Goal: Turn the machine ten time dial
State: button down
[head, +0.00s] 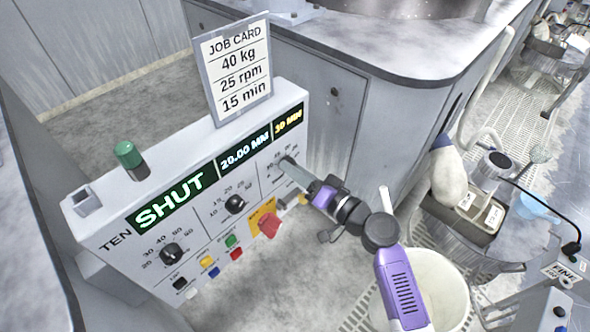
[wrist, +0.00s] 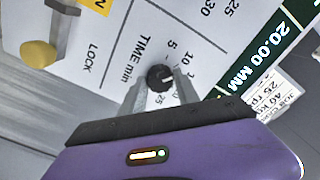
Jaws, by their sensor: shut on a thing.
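My gripper (head: 287,164) is at the panel's right dial in the head view. In the wrist view my gripper (wrist: 160,92) has its two fingers on either side of the time dial, closed on it. The fingers hide part of the scale. The panel displays read 20.00 MM and 30 MIN.
A job card (head: 234,68) stands on the panel and reads 40 kg, 25 rpm, 15 min. Two other black dials (head: 171,252) and (head: 235,203), coloured buttons (head: 209,262) and a red switch on yellow (head: 268,224) sit left of my gripper. A white bucket (head: 445,290) stands at lower right.

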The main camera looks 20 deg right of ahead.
jog(key=m, duration=0.6)
jog(key=shift+m, duration=0.3)
dwell(0.5)
jog(key=c, duration=0.9)
grip_release()
jog(key=v, duration=0.8)
jog(key=shift+w+d, duration=0.1)
